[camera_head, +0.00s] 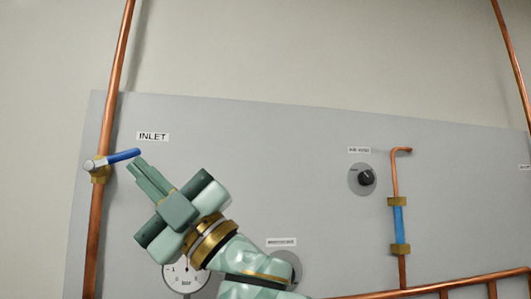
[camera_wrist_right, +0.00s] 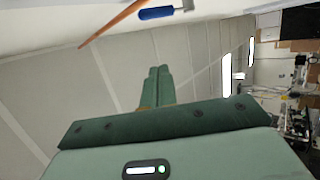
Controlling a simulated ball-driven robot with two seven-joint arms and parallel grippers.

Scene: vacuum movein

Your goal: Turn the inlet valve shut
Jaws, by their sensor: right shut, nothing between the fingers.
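The inlet valve has a blue lever handle (camera_head: 124,156) on a brass body (camera_head: 99,170), set on a vertical copper pipe at the left, beside the INLET label (camera_head: 153,136). The handle points right and slightly up, across the pipe. My right gripper (camera_head: 136,163) is shut and empty, its fingertips close to the handle's free end; I cannot tell whether they touch. In the right wrist view the blue handle (camera_wrist_right: 157,13) shows at the top, apart from the shut fingers (camera_wrist_right: 154,72). My left gripper is not in view.
A grey panel (camera_head: 320,200) carries a dark knob (camera_head: 366,178), a blue tube section (camera_head: 398,222) on a copper pipe, and a gauge (camera_head: 184,281) partly hidden by my right arm. A copper pipe (camera_head: 440,286) crosses at the lower right.

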